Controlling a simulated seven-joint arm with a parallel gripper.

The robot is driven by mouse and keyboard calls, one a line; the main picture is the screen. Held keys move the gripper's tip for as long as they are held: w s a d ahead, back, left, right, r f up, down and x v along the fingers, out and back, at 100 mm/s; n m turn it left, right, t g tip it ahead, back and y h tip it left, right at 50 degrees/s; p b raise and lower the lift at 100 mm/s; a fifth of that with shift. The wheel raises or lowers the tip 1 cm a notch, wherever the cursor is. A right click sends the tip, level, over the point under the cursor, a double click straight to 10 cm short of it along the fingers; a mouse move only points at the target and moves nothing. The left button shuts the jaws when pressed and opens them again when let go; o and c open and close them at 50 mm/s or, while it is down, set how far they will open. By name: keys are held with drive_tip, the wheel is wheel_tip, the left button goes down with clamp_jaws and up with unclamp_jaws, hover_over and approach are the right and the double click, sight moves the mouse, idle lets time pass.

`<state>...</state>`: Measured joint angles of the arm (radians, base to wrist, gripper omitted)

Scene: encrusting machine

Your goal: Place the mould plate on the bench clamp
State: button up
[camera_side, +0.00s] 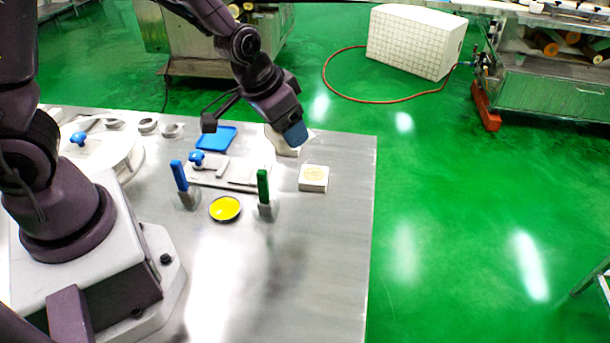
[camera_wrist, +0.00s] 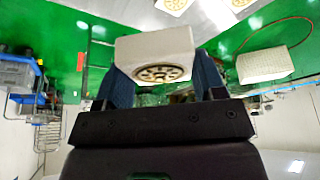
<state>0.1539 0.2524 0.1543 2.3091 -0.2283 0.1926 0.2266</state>
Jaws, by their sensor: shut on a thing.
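The mould plate (camera_side: 287,152) is a thick cream-white block, held above the bench and partly hidden by a blue fingertip in the side view. In the wrist view the mould plate (camera_wrist: 150,48) shows a round, spoked, dark-grooved pattern on one face. My gripper (camera_wrist: 162,68) is shut on it, with one blue finger on each side. What looks like the bench clamp (camera_side: 232,174) is a flat grey fixture with a blue knob, lying on the bench to the left of and nearer than my gripper (camera_side: 290,132).
A similar white block (camera_side: 313,178) with a round pattern sits on the bench (camera_side: 330,260) to the right. A blue tray (camera_side: 216,138), upright blue (camera_side: 179,176) and green (camera_side: 263,186) handles and a yellow dish (camera_side: 225,208) stand nearby. The bench's front right is clear.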

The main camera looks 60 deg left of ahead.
drive_tip(key=shift+w+r, duration=0.1)
drive_tip(key=shift+r, duration=0.4)
drive_tip(key=shift+a, duration=0.25)
drive_tip(key=s+a+f+n+y, duration=0.1)
drive_tip(key=s+a+f+n, duration=0.3)
drive_tip(key=a, duration=0.3)
drive_tip(key=n+g, duration=0.9)
drive_tip(key=n, duration=1.9)
hover_over(154, 190)
drive_tip(key=w, duration=0.1)
wheel_tip(154, 190, down, 6)
drive_tip(key=shift+y, duration=0.4)
drive_tip(key=shift+w+d+f, duration=0.1)
drive_tip(key=shift+d+f, duration=0.1)
drive_tip(key=shift+f, duration=1.85)
drive_tip(key=shift+w+d+f, duration=0.1)
drive_tip(key=shift+d+f, duration=0.05)
drive_tip(key=shift+f, duration=1.85)
